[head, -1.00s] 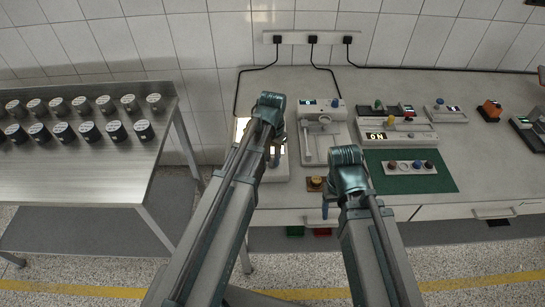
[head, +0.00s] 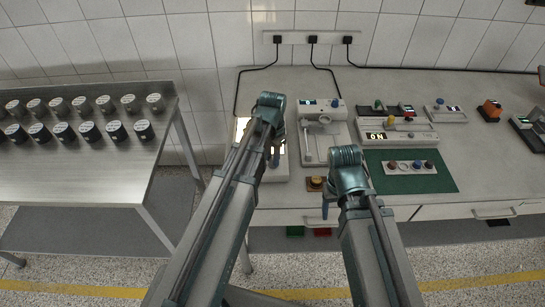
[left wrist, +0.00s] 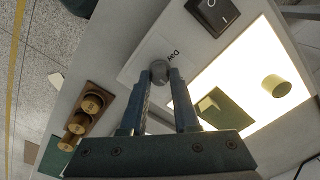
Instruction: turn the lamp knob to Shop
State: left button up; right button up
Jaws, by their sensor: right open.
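The lamp knob (left wrist: 159,71) is a small round grey knob on a white plate in the left wrist view, with the word "Day" printed beside it. No other setting is readable there. My left gripper (left wrist: 161,76) has its two fingertips on either side of the knob and appears closed on it. In the head view my left gripper (head: 274,155) reaches down over the light box, and my arm hides the knob. The lit white panel (left wrist: 225,97) lies to the right of the knob. My right gripper (head: 327,210) hangs open and empty near the bench's front edge.
A green square (left wrist: 228,110) and a pale cylinder (left wrist: 276,86) lie on the lit panel. A black rocker switch (left wrist: 212,14) is above. A wooden block with brass pieces (left wrist: 85,112) stands left. A green mat (head: 440,180) lies farther right on the bench.

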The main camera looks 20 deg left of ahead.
aim_at(272, 160)
pick_arm(q)
jog(key=o, duration=0.4)
notch_tip(272, 160, up, 14)
jog(key=p, duration=1.4)
jog(key=shift+f, duration=0.1)
jog(key=s+d+f+b, duration=0.2)
jog(key=s+d, duration=0.1)
jog(key=s, duration=0.2)
jog(key=s+d+f+n+b, duration=0.1)
jog(key=s+d+f+b, duration=0.2)
jog(key=s+d, duration=0.1)
jog(key=s+d+f+n+y+b, duration=0.1)
jog(key=s+d+f+b, duration=0.1)
jog(key=s, duration=0.3)
jog(key=shift+s+d+f+b, duration=0.15)
jog(key=shift+s+d+b, duration=0.2)
jog(key=shift+d, duration=0.45)
